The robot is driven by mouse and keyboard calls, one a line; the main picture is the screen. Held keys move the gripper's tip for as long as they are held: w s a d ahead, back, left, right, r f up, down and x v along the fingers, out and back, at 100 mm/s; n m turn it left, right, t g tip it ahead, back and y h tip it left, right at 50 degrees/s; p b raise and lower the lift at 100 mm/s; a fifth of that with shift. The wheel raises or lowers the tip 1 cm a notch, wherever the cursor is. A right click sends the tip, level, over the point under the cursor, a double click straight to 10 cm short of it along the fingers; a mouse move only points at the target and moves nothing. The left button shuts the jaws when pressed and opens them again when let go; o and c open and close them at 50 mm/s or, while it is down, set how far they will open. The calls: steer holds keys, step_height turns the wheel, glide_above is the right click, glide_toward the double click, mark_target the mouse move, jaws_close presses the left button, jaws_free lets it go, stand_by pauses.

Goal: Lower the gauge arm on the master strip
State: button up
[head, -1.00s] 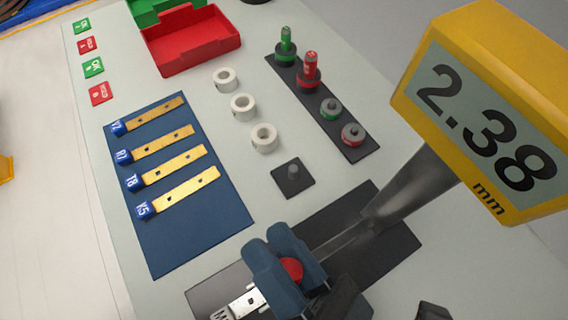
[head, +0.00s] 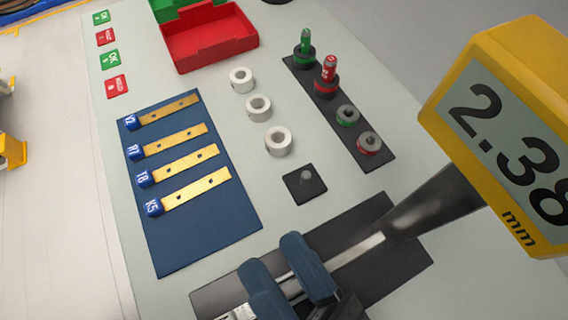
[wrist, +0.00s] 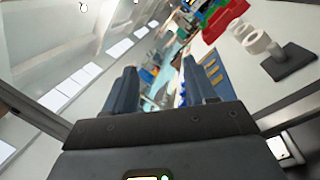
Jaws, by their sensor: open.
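The yellow gauge (head: 500,130) at the right of the head view reads 2.38 mm. Its metal arm (head: 360,248) runs down-left over a dark base plate (head: 405,262) toward my gripper. My gripper (head: 272,256) is at the bottom of the head view with its two blue fingers apart, over the lower part of the gauge arm. Silver metal, which may be the master strip (head: 240,312), shows just left of the fingers. The fingers hide the arm's end, and I cannot tell whether they touch it. The wrist view shows the fingers (wrist: 158,88) apart with nothing clearly between them.
A blue mat (head: 190,240) holds several brass strips with blue tags. White rings (head: 279,141), a small dark post base (head: 305,184) and a dark rack (head: 378,155) with green and red pieces stand beyond. A red bin (head: 210,45) and label tiles (head: 117,87) are farther back.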

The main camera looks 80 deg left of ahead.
stand_by(0.4)
steer(key=d+r, duration=1.1)
steer(key=shift+w+d, duration=0.25)
steer(key=shift+d, duration=0.1)
stand_by(0.3)
